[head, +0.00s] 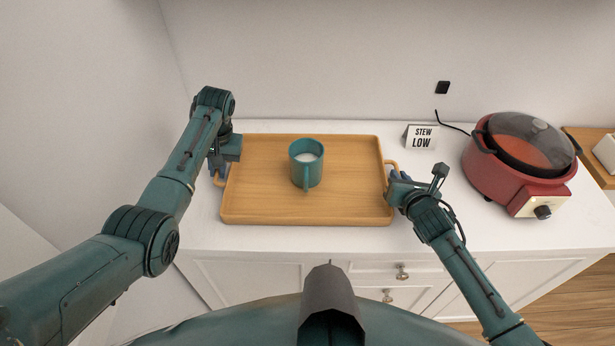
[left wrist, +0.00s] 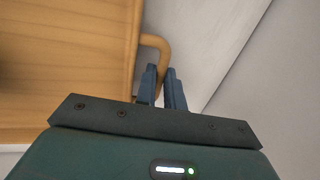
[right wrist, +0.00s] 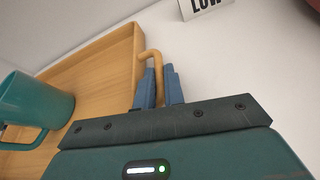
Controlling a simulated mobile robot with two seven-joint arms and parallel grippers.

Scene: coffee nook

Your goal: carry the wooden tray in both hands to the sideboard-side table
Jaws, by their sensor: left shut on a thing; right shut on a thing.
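The wooden tray (head: 260,205) is over the white counter in the head view, with a raised rim and a handle at each short end. I cannot tell whether it rests on the counter or is slightly raised. A teal mug (head: 306,165) with pale contents stands upright on it. My left gripper (head: 218,174) is shut on the left handle, which shows between its blue fingers in the left wrist view (left wrist: 165,90). My right gripper (head: 393,177) is shut on the right handle; the right wrist view shows this handle (right wrist: 153,58) between the fingers.
A red slow cooker (head: 515,165) with a glass lid and cord stands on the white counter (head: 440,225) right of the tray. A "STEW LOW" card (head: 420,137) stands behind my right gripper. A wall runs close behind the tray and another stands at left. A wooden surface (head: 590,142) shows at far right.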

